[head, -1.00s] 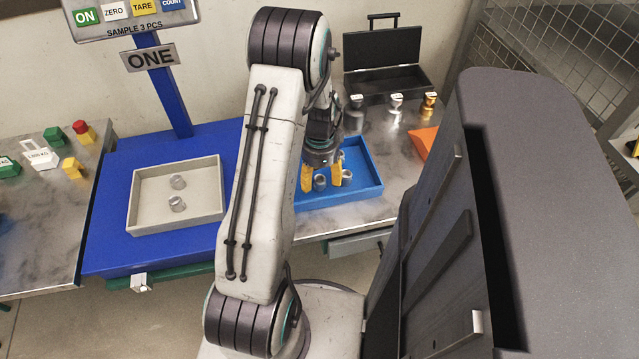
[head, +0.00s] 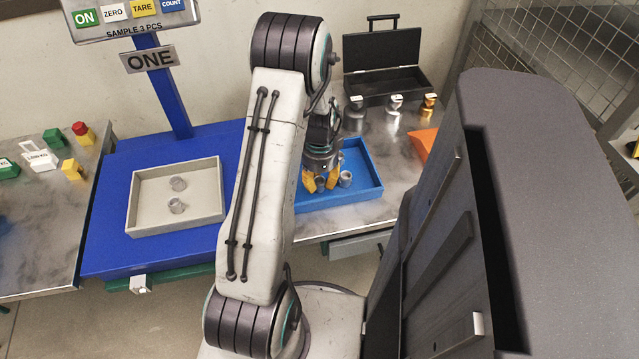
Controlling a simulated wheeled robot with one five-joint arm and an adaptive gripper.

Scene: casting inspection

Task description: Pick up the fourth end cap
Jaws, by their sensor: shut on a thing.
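My gripper (head: 320,184) is down at the blue tray (head: 366,189), right of the scale. Its orange fingers are shut on a small grey end cap (head: 320,183), which is partly hidden between them. Another grey end cap (head: 346,178) stands in the blue tray just right of the fingers. Two more grey end caps, one behind (head: 178,184) and one in front (head: 177,205), sit in the beige tray (head: 135,200) on the blue scale. My arm hides the left part of the blue tray.
The scale (head: 105,250) has a display post marked ONE behind its platform. An open black case (head: 385,75) and several weights (head: 393,106) stand behind the blue tray. An orange object (head: 424,143) lies right of it. Coloured blocks (head: 73,168) are on the left table.

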